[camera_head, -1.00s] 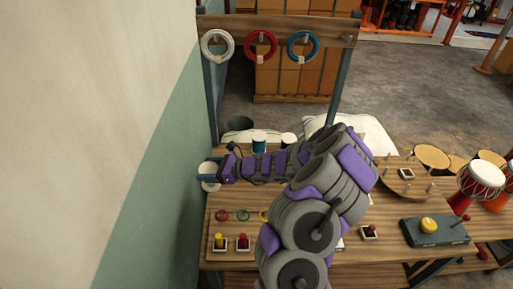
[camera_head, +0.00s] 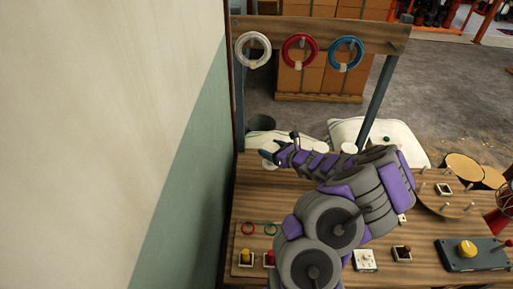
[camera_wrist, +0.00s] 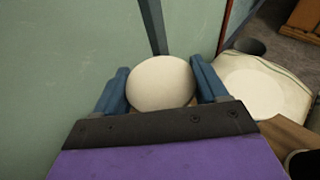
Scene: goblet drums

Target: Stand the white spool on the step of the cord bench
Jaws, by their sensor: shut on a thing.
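My gripper (camera_wrist: 160,92) is shut on the white spool (camera_wrist: 161,82); its round white end shows between the two blue fingers in the wrist view. In the head view my gripper (camera_head: 269,157) is at the back left of the cord bench (camera_head: 257,200), near the wall. The held spool is mostly hidden there by the fingers. Its height above the bench and any contact are unclear. Two other white round tops (camera_head: 320,148) and (camera_head: 349,148) show behind my arm. I cannot make out the step clearly.
A rail with white (camera_head: 253,50), red (camera_head: 299,51) and blue (camera_head: 346,53) rings stands behind the bench. The green wall (camera_head: 185,190) is close on the left. A dark bin (camera_head: 261,123) and pale sacks (camera_head: 375,133) lie beyond. Buttons (camera_head: 247,257) sit at the front left.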

